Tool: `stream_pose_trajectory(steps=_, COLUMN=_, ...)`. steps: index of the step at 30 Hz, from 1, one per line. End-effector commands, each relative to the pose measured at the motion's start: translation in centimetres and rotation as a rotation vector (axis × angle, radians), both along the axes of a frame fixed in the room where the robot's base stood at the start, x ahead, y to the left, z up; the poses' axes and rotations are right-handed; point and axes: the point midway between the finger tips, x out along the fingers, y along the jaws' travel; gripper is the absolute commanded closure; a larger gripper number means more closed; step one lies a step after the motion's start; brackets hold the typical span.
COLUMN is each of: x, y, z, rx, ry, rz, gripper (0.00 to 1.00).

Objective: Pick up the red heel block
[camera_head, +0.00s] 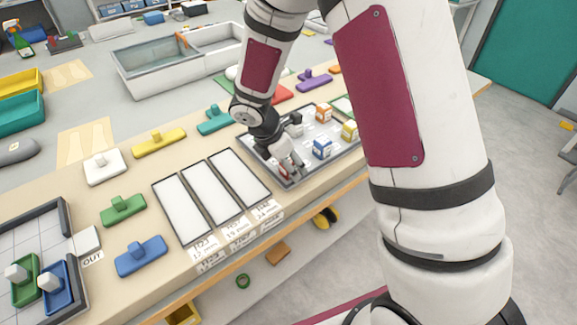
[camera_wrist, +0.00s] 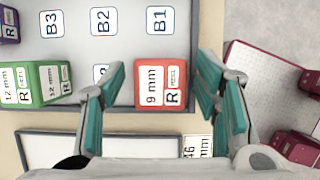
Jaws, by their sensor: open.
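The red heel block (camera_wrist: 161,72) carries a label reading "9 mm" and R. In the wrist view it sits at the corner of the grey tray (camera_wrist: 130,40), between my gripper's fingers. My gripper (camera_wrist: 165,90) is open, with one teal-padded finger to each side of the block and a gap on both sides. In the head view my gripper (camera_head: 287,165) points down at the tray's near end, and the red block (camera_head: 284,172) is mostly hidden behind it.
Green 12 mm blocks (camera_wrist: 52,82) and a purple block (camera_wrist: 9,24) stand left in the wrist view. A blue block (camera_head: 322,148), an orange block (camera_head: 324,112) and a yellow block (camera_head: 349,130) share the tray. White panels (camera_head: 211,195) lie beside it.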

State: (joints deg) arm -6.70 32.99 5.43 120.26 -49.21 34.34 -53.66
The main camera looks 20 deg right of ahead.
Motion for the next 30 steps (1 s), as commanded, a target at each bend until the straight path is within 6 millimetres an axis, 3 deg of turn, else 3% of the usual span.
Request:
stream_pose_trajectory(steps=6, x=0.0, y=0.0, z=0.0, rx=0.0, ry=-0.001, rz=0.0, gripper=0.43)
stream_pose_trajectory(steps=13, x=0.0, y=0.0, z=0.0, rx=0.0, ry=-0.001, rz=0.0, gripper=0.95)
stream_pose_trajectory(steps=23, x=0.0, y=0.0, z=0.0, rx=0.0, ry=-0.001, rz=0.0, gripper=0.96)
stream_pose_trajectory(steps=30, x=0.1, y=0.0, z=1.7, rx=0.001, ry=-0.004, rz=0.0, gripper=0.96)
